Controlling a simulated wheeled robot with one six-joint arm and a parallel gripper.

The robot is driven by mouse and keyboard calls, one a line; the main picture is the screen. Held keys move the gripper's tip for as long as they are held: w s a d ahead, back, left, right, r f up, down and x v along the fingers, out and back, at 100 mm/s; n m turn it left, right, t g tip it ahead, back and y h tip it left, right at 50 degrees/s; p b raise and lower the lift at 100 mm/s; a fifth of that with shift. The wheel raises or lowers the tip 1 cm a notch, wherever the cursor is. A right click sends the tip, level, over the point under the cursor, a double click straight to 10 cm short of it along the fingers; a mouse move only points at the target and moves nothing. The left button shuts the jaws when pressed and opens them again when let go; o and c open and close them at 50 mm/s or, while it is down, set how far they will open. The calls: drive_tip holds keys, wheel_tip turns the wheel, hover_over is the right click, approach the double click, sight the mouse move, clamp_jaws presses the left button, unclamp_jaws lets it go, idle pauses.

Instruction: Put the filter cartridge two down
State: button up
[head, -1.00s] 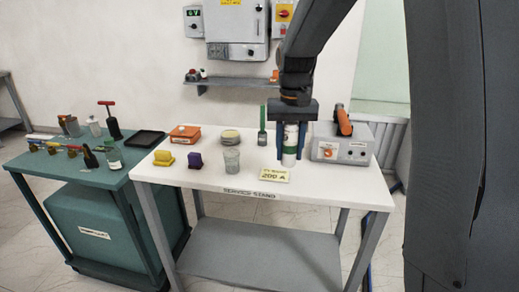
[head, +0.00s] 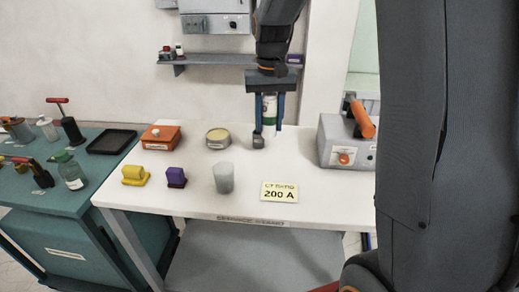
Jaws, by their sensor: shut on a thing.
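My gripper (head: 269,128) is above the back part of the white service stand (head: 215,200), left of the grey box. It is shut on a white and green cylinder, the filter cartridge (head: 270,103), which stands upright between the blue fingers. Its number cannot be read. The cartridge's lower end appears to be above the stand top, but the exact gap is hard to tell. A small grey base (head: 258,142) shows on the stand by the left finger; whatever rises from it is hidden behind the gripper.
On the stand are an orange box (head: 161,137), a round tin (head: 218,138), yellow (head: 135,176) and purple (head: 176,177) blocks, a grey cup (head: 223,177), a sign (head: 279,192) and a grey box with orange handle (head: 340,145). The stand's front middle has free room.

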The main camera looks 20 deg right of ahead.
wheel_tip(320, 180, down, 9)
drive_tip(key=shift+s+r+p, duration=0.1)
drive_tip(key=shift+p, duration=1)
drive_tip(key=shift+f, duration=0.2)
drive_tip(key=o, duration=1.2)
